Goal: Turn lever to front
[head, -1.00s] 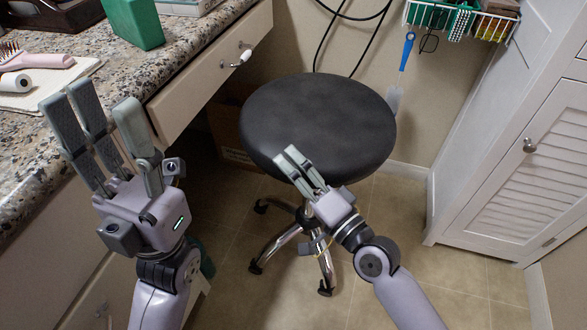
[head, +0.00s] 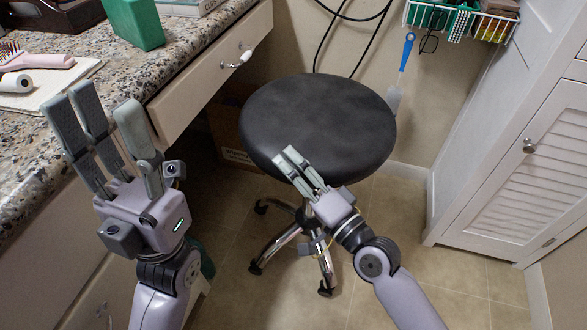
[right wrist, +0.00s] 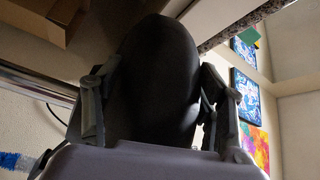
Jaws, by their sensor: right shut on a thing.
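A small white-tipped lever (head: 242,60) sits on a metal plate on the drawer front under the counter, its tip pointing right in the head view. The round black stool seat (head: 318,118) stands right of the drawer. My right gripper (head: 299,165) is at the seat's near edge, shut on it. In the right wrist view the dark seat (right wrist: 158,80) fills the space between the two fingers. My left gripper (head: 108,112) is open and empty, fingers up, beside the counter's front edge and well short of the lever.
The granite counter (head: 90,115) holds a green block (head: 135,24) and a pink hairbrush (head: 40,61). A white louvred cabinet (head: 530,160) stands at right. A wire basket (head: 463,20) hangs on the wall. Floor is clear between stool and cabinet.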

